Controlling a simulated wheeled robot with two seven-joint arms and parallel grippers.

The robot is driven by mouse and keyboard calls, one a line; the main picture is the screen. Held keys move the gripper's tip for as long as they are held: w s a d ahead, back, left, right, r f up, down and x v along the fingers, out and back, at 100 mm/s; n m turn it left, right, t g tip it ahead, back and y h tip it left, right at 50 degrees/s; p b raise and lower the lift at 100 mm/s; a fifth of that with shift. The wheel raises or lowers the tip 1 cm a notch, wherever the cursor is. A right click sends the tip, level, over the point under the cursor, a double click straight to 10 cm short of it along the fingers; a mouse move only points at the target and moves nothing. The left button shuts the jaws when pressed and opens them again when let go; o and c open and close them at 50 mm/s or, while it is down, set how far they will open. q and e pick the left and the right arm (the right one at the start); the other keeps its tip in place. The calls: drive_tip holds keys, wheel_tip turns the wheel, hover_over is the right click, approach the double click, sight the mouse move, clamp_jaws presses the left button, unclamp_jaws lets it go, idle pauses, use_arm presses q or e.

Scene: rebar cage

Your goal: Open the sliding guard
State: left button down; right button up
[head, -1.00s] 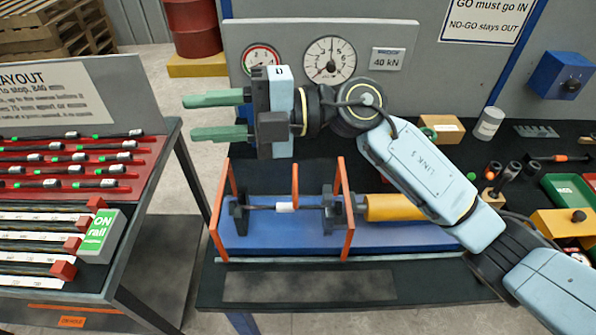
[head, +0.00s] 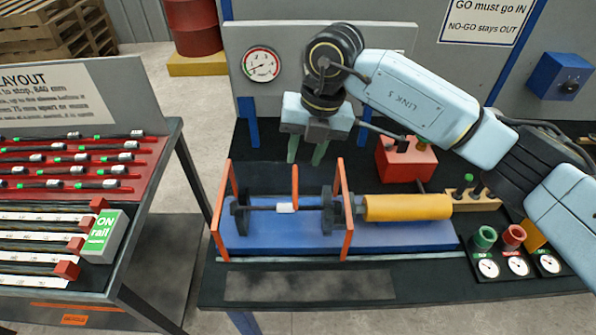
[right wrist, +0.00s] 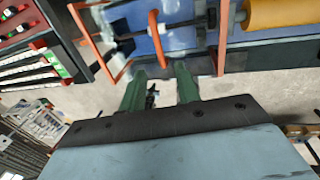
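The sliding guard (head: 346,208) is an orange frame with a clear panel over the blue test bed. Its orange posts stand at both ends, with a short upright orange handle (head: 295,186) between them. The handle also shows in the right wrist view (right wrist: 156,35). Behind the guard a dark rod with a white sleeve (head: 286,208) lies between two dark clamps. My right gripper (head: 306,152) points down above and behind the guard, near the handle and apart from it. Its green fingers (right wrist: 160,88) are spread with nothing between them. My left gripper is not in view.
A yellow cylinder (head: 408,207) lies right of the guard. A red box (head: 406,158) and gauges with green and red cups (head: 500,252) stand farther right. A gauge panel (head: 240,40) rises behind. A rack of rods (head: 70,170) stands left.

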sight(296, 183)
drive_tip(key=f, duration=0.3)
drive_tip(key=a+f, duration=0.1)
drive_tip(key=f, duration=0.2)
drive_tip(key=shift+a+f+p, duration=0.2)
drive_tip(key=shift+f+p, duration=0.2)
clamp_jaws()
